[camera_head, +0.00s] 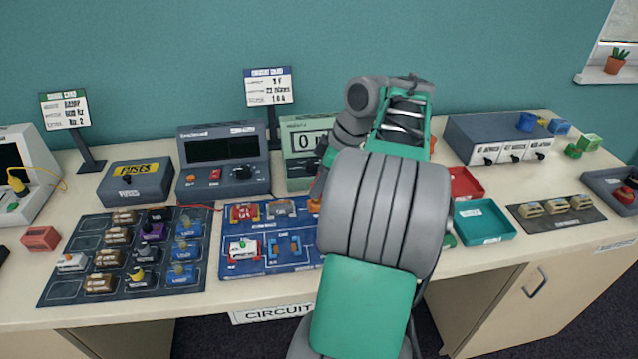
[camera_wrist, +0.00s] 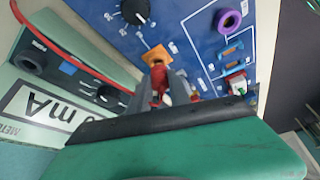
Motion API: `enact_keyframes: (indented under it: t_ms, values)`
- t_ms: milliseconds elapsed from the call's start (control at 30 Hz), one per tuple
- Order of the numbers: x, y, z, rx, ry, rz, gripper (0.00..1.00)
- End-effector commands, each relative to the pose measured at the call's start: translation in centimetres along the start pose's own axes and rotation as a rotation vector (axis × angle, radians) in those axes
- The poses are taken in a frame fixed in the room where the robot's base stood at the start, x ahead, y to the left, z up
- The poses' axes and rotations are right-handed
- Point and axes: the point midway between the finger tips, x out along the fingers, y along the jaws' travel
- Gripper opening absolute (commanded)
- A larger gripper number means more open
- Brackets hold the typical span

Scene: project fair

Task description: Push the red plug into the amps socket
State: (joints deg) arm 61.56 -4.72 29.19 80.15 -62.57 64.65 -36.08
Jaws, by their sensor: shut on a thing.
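In the wrist view my gripper (camera_wrist: 160,98) is shut on the red plug (camera_wrist: 158,78), which shows between the fingers. The plug is above the blue circuit board (camera_wrist: 195,25), close to an orange part (camera_wrist: 155,55); whether they touch is unclear. The pale green meter (camera_wrist: 60,85) is at the left, its display reading in mA. It has dark round sockets, one near a blue label (camera_wrist: 32,63) and one nearer my gripper (camera_wrist: 106,94). I cannot read which is amps. In the head view the meter (camera_head: 300,124) is partly behind my arm, which hides my gripper.
A red lead (camera_wrist: 62,50) arcs across the meter in the wrist view. In the head view a power supply (camera_head: 222,160) stands left of the meter. A teal tray (camera_head: 482,236) and red tray (camera_head: 462,184) lie right of my arm. A sign stand (camera_head: 270,88) stands behind.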

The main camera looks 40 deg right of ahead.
Motion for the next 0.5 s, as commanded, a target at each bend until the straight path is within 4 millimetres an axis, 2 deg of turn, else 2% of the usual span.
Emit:
enact_keyframes:
  t_ms: [500]
  values:
    - [0.63,0.00,0.26,0.000,0.000,0.000,0.00]
